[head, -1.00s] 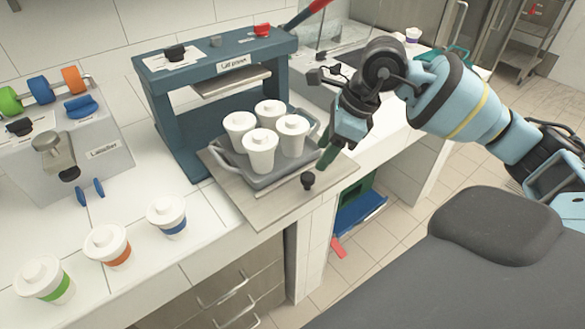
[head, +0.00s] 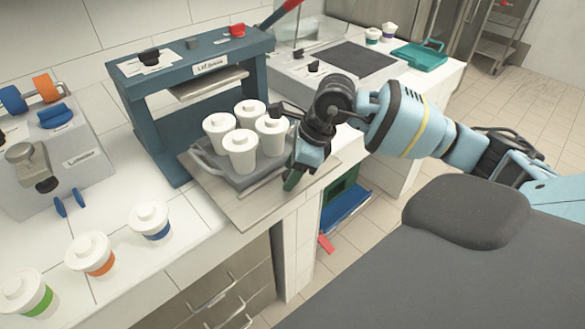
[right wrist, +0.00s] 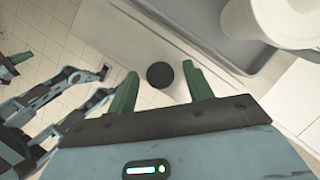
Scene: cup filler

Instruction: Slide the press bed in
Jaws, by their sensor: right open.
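The press bed (head: 253,208) is a flat pale plate sticking out of the front of the blue press (head: 153,129). On it stands a grey tray (head: 208,164) with several white lidded cups (head: 239,152). My right gripper (head: 290,181) is at the bed's front right side and hides the bed's black knob in the head view. In the right wrist view the round black knob (right wrist: 160,75) shows between the two green fingertips of my open right gripper (right wrist: 159,70). I cannot tell how far the fingers reach down around it.
Cups with green, orange and blue bands (head: 150,222) stand at the counter's front left. A grey dispenser (head: 75,150) is behind them. A grey unit with a dark top (head: 352,62) and a teal tray (head: 418,53) are at the back right. The floor lies beyond the counter edge.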

